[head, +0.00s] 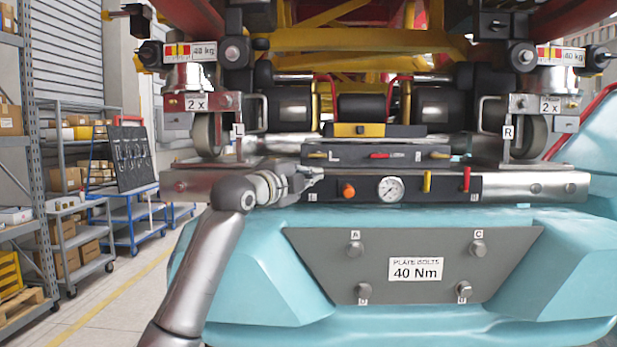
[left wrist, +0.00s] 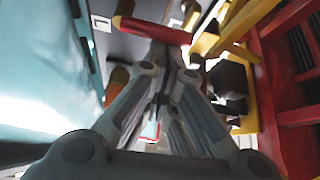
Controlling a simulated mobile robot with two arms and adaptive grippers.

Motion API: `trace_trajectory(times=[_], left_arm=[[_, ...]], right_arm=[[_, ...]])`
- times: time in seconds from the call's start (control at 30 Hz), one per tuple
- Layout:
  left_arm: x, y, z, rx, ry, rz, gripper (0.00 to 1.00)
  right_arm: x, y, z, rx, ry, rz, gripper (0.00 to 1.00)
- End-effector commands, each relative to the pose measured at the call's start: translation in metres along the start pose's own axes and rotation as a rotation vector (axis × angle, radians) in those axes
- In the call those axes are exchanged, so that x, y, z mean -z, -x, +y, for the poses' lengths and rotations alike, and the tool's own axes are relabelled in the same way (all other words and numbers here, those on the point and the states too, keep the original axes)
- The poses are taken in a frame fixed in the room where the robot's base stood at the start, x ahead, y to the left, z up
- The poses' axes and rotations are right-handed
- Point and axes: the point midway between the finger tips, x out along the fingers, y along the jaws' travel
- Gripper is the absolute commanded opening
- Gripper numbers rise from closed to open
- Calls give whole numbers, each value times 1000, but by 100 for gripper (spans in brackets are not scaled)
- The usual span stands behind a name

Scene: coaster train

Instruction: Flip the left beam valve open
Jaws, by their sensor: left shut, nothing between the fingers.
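A dark valve block (head: 345,153) on the coaster's underside carries a red lever (head: 380,155) lying flat and a yellow lever (head: 438,155). I cannot read which is labelled the left beam valve. My left gripper (head: 318,173) comes in from the left, just below the block's left end, fingers pointing right. In the left wrist view its fingers (left wrist: 162,62) are shut and empty. A red lever (left wrist: 150,31) crosses just beyond the fingertips; I cannot tell if they touch. My right gripper is not in view.
Below the block, a lower panel bears an orange knob (head: 349,190), a gauge (head: 391,189), an upright yellow lever (head: 427,182) and an upright red lever (head: 466,179). A bolted plate (head: 340,260) sits beneath.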

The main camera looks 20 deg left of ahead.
Motion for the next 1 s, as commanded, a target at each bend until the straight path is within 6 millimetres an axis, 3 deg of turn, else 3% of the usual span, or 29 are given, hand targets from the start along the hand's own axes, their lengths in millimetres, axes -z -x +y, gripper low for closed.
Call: trace_trajectory(times=[0.73,1.0], left_arm=[[-10,5,-3,121,206,-2,0],[-18,10,-8,160,270,-4,0]], right_arm=[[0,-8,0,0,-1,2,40],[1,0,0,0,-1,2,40]])
